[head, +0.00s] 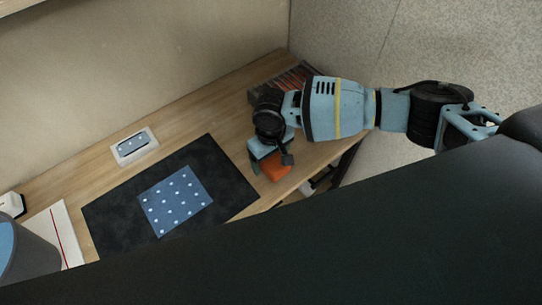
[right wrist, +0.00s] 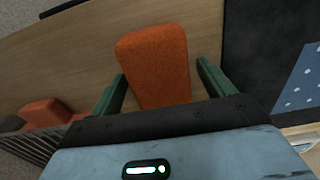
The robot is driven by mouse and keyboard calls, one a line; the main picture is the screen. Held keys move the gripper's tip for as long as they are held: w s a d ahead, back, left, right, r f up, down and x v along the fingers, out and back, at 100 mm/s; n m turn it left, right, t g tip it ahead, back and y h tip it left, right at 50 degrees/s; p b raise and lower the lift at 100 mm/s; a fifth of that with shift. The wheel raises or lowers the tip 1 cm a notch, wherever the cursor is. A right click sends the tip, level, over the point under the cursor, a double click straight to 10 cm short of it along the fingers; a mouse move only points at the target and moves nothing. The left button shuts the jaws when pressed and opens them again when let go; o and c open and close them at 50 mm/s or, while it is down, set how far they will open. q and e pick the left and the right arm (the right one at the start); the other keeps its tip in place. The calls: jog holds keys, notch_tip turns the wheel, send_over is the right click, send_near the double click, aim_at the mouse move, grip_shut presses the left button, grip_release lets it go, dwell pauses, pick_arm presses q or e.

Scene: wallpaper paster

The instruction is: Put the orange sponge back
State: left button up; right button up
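An orange sponge (head: 274,168) is near the table's front edge, right of the black mat; it also shows in the right wrist view (right wrist: 155,62). My right gripper (head: 270,157) is over it, fingers pointing down. In the right wrist view the two green fingers (right wrist: 165,90) are spread, one on each side of the sponge's near part, with a gap visible at the right finger. I cannot tell whether the sponge rests on the table or how close the left finger is. My left gripper is not in view.
A slatted dark tray (head: 262,95) with reddish-orange contents stands behind my right gripper; an orange block (right wrist: 45,112) shows by it in the right wrist view. A dotted blue sheet (head: 175,200) lies on the black mat (head: 225,165).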

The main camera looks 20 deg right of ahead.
jog(key=shift+f+b, duration=0.1)
jog(key=shift+b, duration=0.2)
jog(key=shift+r, duration=0.25)
pick_arm(q)
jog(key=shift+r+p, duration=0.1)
jog(key=shift+p, duration=0.25)
pick_arm(e)
jog(key=r, duration=0.7)
jog(key=shift+w+a+r, duration=0.1)
jog(key=shift+w+r, duration=0.1)
jog(key=shift+r, duration=0.1)
